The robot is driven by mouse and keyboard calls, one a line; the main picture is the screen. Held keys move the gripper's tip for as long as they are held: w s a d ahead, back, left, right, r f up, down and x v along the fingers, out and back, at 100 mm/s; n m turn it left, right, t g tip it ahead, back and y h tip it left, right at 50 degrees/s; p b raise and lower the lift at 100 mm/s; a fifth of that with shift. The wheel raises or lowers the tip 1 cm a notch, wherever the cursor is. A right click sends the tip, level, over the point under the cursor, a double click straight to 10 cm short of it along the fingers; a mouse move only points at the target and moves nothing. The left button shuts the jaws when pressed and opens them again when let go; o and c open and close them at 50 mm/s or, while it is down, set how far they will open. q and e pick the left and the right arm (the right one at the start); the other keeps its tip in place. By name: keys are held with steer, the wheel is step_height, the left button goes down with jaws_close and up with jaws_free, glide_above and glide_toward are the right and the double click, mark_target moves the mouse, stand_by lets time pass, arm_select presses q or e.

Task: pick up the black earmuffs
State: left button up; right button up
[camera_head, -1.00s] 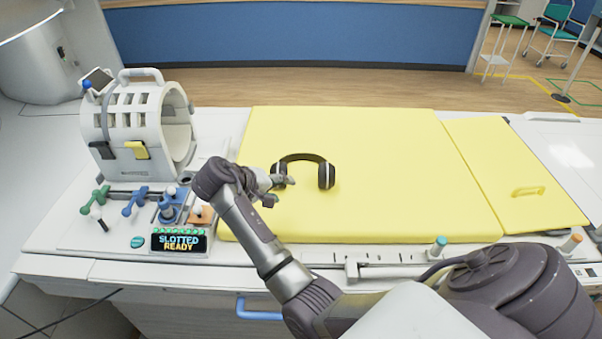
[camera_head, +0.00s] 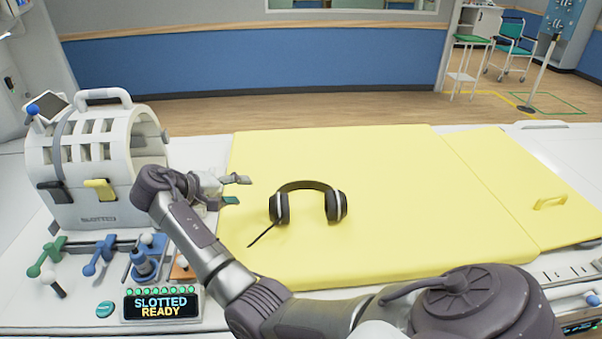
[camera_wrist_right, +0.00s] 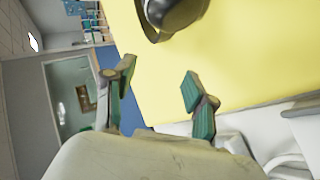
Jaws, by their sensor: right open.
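The black earmuffs (camera_head: 306,197) lie on the yellow pad (camera_head: 400,170), with the headband arched toward the back and the two ear cups toward the front. A thin dark stick or cord reaches from the left cup to the front left. My right gripper (camera_head: 238,190) is open and empty, left of the earmuffs and apart from them, near the pad's left edge. In the right wrist view the open fingers (camera_wrist_right: 160,85) show with nothing between them, and part of the earmuffs (camera_wrist_right: 172,14) shows at the top edge. My left gripper is not seen.
A white slotted coil (camera_head: 100,155) stands left of my right gripper. Colored levers (camera_head: 95,255) and a display reading "SLOTTED READY" (camera_head: 162,304) are at the front left. A yellow handle (camera_head: 550,202) is on the right pad section. The pad right of the earmuffs is clear.

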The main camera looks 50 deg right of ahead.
mark_target(274, 195)
steer(key=x, duration=0.2)
steer(key=p+x, duration=0.1)
steer(key=x, duration=0.4)
steer(key=shift+s+d+r, duration=0.1)
steer(key=shift+s+d, duration=0.1)
steer(key=shift+s, duration=0.15)
steer(key=shift+w+d+f+p, duration=0.1)
steer(key=shift+d+f+p, duration=0.25)
steer(key=shift+f+p, duration=0.05)
steer(key=x, duration=0.1)
steer(key=p+x, duration=0.1)
steer(key=x, duration=0.1)
steer(key=shift+s+d+f, duration=0.1)
steer(key=shift+s+f, duration=0.25)
steer(key=shift+d+f, duration=0.2)
steer(key=shift+d, duration=0.05)
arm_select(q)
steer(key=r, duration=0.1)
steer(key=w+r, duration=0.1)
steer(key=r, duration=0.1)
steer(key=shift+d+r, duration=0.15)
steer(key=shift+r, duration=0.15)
arm_select(e)
steer(key=shift+d+f, duration=0.1)
steer(key=shift+f, duration=0.15)
steer(key=shift+r, duration=0.1)
jaws_close()
